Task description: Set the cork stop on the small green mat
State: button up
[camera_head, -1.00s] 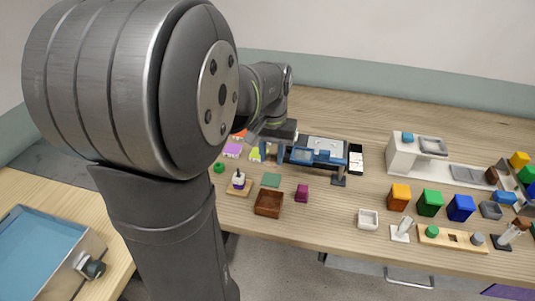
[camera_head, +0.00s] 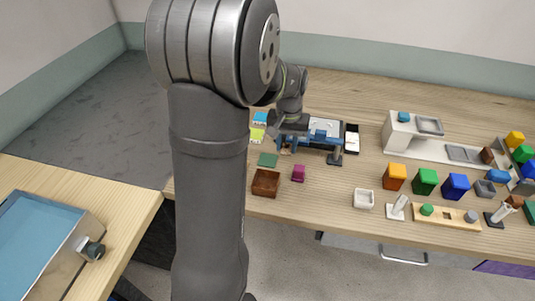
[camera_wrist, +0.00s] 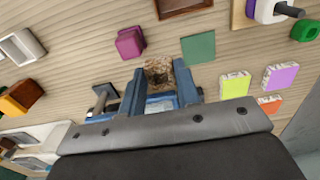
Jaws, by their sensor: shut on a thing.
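The cork stop (camera_wrist: 158,72) is a speckled brown block between the two blue fingers of my gripper (camera_wrist: 160,84) in the wrist view. My gripper is shut on it. In the head view my gripper (camera_head: 286,146) is small and partly hidden by my wrist, with a bit of the cork showing at its tips. The small green mat (camera_wrist: 198,47) lies flat and bare just beyond and right of the cork in the wrist view. In the head view the mat (camera_head: 268,160) lies a little left of and nearer than the gripper. The cork is apart from the mat in the picture.
A magenta block (camera_head: 298,173) and an open brown box (camera_head: 265,183) stand close to the mat. A blue-framed stand (camera_head: 324,130) is right of my gripper. Yellow (camera_wrist: 235,84) and purple (camera_wrist: 281,77) squares lie right of the mat. Colored blocks stand farther right.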

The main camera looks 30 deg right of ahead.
send_over(267, 161)
notch_tip(267, 161, down, 4)
jog(key=shift+d+f, duration=0.1)
jog(key=shift+f, duration=2)
jog(key=shift+f, duration=0.2)
jog(key=o, duration=0.9)
notch_tip(267, 161, up, 12)
jog(key=shift+r, duration=0.2)
